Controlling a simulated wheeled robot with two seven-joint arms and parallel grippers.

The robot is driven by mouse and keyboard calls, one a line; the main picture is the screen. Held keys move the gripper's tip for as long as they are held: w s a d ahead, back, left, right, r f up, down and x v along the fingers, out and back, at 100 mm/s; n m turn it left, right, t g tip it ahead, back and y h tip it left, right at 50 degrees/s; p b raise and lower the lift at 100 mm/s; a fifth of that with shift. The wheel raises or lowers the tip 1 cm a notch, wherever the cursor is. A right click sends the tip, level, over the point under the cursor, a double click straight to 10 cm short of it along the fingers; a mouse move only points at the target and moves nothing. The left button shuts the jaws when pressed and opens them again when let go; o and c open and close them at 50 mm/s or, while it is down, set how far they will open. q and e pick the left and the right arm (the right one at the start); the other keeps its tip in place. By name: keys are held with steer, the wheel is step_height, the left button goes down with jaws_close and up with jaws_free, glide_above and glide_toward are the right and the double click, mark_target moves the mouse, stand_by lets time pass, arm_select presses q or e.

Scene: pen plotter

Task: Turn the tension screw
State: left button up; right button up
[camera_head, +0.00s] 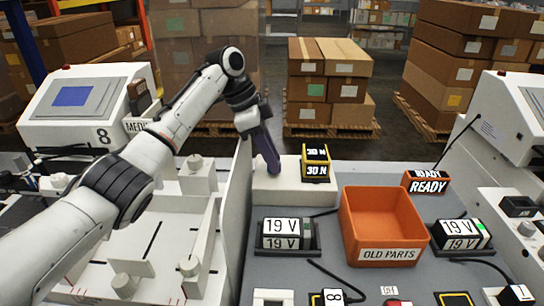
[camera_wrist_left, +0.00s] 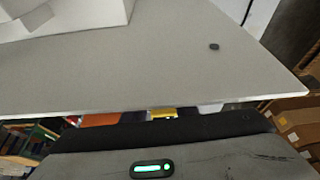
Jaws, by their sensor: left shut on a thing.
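My left arm comes in from the left in the head view, and its gripper (camera_head: 272,168) points down at the white block (camera_head: 268,190). The dark purple gripper is shut at the block's top left, where the tension screw seems to be; fingers and gripper hide the screw. A black and yellow display (camera_head: 316,162) reading "30 N" stands on the block, just right of the gripper. In the left wrist view, the gripper's dark housing (camera_wrist_left: 160,150) with a green light fills the bottom, and the fingertips cannot be made out. My right gripper is not in view.
A tall grey panel (camera_head: 236,215) stands left of the block. An orange "OLD PARTS" bin (camera_head: 380,225), "19 V" units (camera_head: 287,234) and an orange-black "READY" sign (camera_head: 427,184) sit on the grey table. A pale panel (camera_wrist_left: 140,70) lies close in the wrist view.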

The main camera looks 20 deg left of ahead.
arm_select(q)
steer(key=shift+w+r+m+g, duration=0.1)
steer(key=shift+m+g, duration=0.3)
steer(key=shift+m, duration=0.7)
steer(key=o, duration=1.1)
steer(key=shift+c, duration=0.2)
steer(key=v, duration=1)
steer(key=shift+w+a+r, duration=0.1)
